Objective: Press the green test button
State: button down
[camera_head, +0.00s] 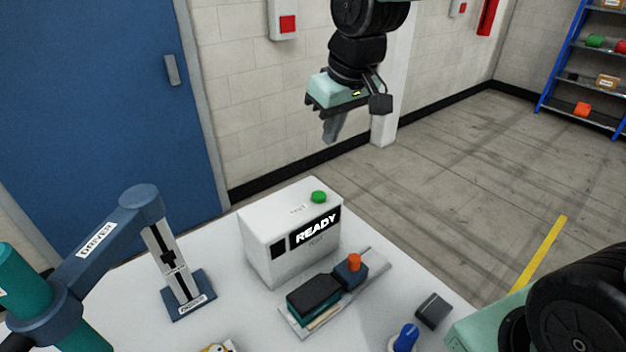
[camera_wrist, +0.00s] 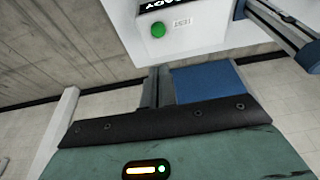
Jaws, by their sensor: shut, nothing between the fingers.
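The green test button (camera_head: 319,197) sits on top of a white test box (camera_head: 262,238) whose front display reads READY. In the wrist view the green button (camera_wrist: 158,30) shows near the top, beside a small label on the white box (camera_wrist: 205,38). My gripper (camera_head: 330,135) hangs above and behind the box in the head view, fingers pointing down. It is shut and empty, clearly apart from the button. In the wrist view my gripper (camera_wrist: 157,85) shows its closed fingers below the button in the picture.
A white table (camera_head: 235,310) carries the box, a blue stand with a driver arm (camera_head: 165,255), a fixture with an orange knob (camera_head: 354,262), a blue-knobbed item (camera_head: 405,336) and a dark block (camera_head: 433,310). A blue door (camera_head: 95,90) and a shelf (camera_head: 590,60) stand behind.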

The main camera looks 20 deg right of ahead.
jog(key=shift+f, duration=0.15)
jog(key=p, duration=0.2)
send_near(317, 193)
jog(key=x, duration=0.5)
jog(key=shift+w, duration=0.1)
jog(key=shift+f, duration=0.75)
